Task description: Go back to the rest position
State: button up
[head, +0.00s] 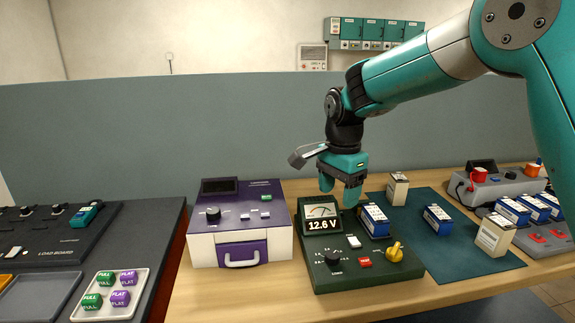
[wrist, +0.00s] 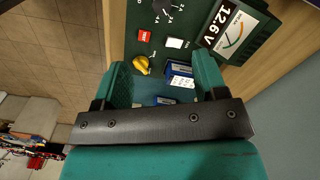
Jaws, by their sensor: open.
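My gripper (head: 341,192) is open in the head view, pointing down above the back right part of the dark green tester. It also shows in the wrist view (wrist: 162,75), with its two teal fingers apart. The tester (head: 338,274) has a display reading 12.6 V (head: 322,224), a red button, a white button and a yellow knob (head: 395,252). A blue and white battery (head: 375,221) stands at the tester's back right, below the gripper. In the wrist view this battery (wrist: 180,73) shows between the fingers, partly hidden. I cannot see any contact with it.
A purple and white box (head: 240,236) stands left of the tester. More batteries stand on the dark mat (head: 475,262) at right, with a grey charger (head: 500,184) behind. A tray of green and purple tokens (head: 110,272) lies on the left bench. A grey partition (head: 150,135) runs behind.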

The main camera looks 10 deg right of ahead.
jog(key=s+a+r+n+y, duration=0.1)
jog(key=s+a+n+y, duration=0.1)
jog(key=s+n, duration=0.8)
jog(key=s+a+r+n+y, duration=0.2)
jog(key=s+n, duration=0.8)
jog(key=s, duration=1)
jog(key=shift+s+a+r, duration=0.15)
jog(key=shift+s+r, duration=0.05)
jog(key=shift+s, duration=0.1)
